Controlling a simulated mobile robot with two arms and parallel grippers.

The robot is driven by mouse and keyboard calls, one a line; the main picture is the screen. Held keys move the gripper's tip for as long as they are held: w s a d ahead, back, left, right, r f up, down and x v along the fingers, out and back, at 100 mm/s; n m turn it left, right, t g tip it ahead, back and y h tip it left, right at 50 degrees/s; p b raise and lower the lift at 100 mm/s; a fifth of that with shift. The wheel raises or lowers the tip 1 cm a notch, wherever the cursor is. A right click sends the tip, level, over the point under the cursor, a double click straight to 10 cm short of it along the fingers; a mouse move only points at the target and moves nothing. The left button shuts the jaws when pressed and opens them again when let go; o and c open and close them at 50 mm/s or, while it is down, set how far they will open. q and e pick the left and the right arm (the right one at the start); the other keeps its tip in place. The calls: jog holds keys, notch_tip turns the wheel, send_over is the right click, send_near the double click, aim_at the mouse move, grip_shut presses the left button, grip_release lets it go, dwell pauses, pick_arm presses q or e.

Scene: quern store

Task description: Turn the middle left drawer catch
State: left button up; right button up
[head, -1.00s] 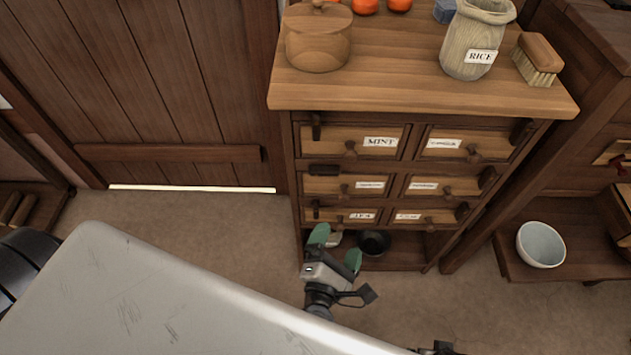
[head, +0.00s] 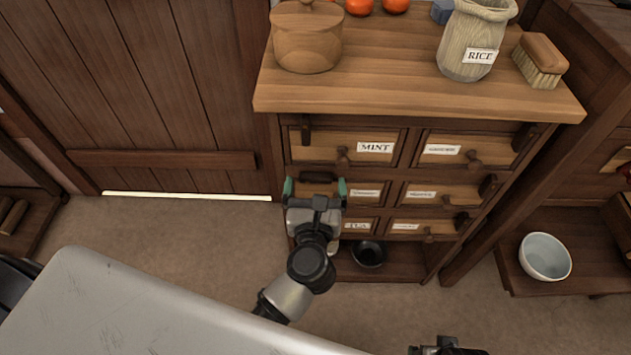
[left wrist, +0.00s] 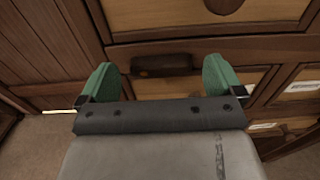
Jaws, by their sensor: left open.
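The middle left drawer catch (head: 318,178) is a short dark wooden bar, lying level at the top edge of the middle left drawer (head: 347,186). It also shows level in the left wrist view (left wrist: 161,65), centred beyond the fingertips. My left gripper (head: 315,187) is open, with one green fingertip on each side of the catch in the picture. In the left wrist view the open fingers (left wrist: 161,78) are empty. I cannot tell whether they touch the drawer front. The gripper hides this drawer's lower left part and its knob.
The top left catch (head: 306,130) stands upright beside the MINT drawer (head: 334,142). A dark bowl (head: 368,253) sits below. Floor on the left is clear.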

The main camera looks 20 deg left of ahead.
pick_arm(q)
jog(key=shift+w+a, duration=0.1)
jog(key=shift+w, duration=0.35)
jog(key=shift+c, duration=0.3)
jog(key=c, duration=0.9)
